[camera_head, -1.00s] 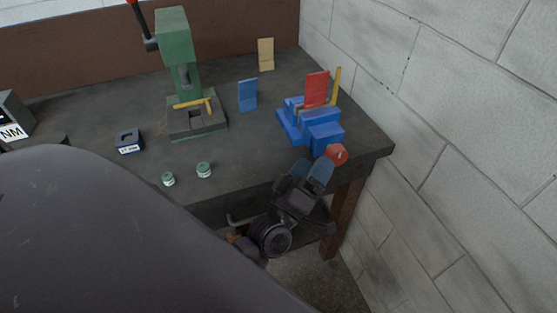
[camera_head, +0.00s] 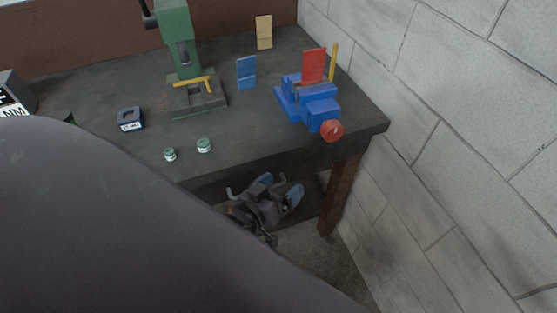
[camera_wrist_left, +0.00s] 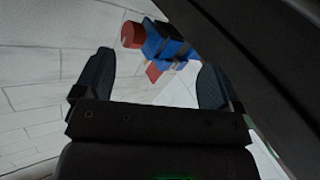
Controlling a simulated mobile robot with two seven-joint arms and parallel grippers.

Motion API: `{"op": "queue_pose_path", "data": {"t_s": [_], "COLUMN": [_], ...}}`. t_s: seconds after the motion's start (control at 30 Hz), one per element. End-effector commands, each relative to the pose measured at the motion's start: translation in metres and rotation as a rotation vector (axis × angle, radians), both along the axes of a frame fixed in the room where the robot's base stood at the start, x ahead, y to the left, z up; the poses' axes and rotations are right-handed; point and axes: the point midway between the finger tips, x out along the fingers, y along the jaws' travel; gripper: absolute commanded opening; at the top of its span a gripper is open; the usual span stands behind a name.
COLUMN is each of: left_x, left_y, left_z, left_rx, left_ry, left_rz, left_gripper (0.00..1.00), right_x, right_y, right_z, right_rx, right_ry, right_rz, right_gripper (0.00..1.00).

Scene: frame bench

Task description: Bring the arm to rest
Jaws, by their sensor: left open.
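My left gripper (camera_head: 280,192) is low in front of the bench's front edge in the head view, below the tabletop. Its two blue-grey fingers are spread and nothing is between them. In the left wrist view the gripper (camera_wrist_left: 155,80) also shows open, with a finger at each side. The rest of the left arm is partly hidden behind my large dark body part. My right gripper is in neither view.
The vise's red knob (camera_head: 332,130) overhangs the front edge. A block wall (camera_head: 460,120) stands at right.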

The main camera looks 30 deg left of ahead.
Motion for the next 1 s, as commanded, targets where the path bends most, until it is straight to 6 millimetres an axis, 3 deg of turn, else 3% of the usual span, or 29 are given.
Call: {"op": "queue_pose_path", "data": {"t_s": [0.37,0.47,0.7,0.83,1.0], "left_x": [-0.003,-0.015,-0.068,-0.08,-0.081], "left_y": [0.001,0.008,0.038,0.046,0.046], "left_z": [-0.004,-0.023,-0.083,-0.094,-0.095], "left_rx": [0.016,0.094,0.373,0.435,0.44], "left_ry": [0.016,0.092,0.372,0.433,0.438], "left_rz": [-0.001,-0.005,-0.033,-0.041,-0.042], "left_gripper": [0.89,0.89,0.89,0.89,0.89], "right_x": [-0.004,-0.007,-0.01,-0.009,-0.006], "right_y": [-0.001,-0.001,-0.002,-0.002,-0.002], "right_z": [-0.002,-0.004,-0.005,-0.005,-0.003], "right_rx": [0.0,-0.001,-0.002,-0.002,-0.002], "right_ry": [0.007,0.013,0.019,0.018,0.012], "right_rz": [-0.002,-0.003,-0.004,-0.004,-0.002], "right_gripper": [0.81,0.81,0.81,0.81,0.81]}}
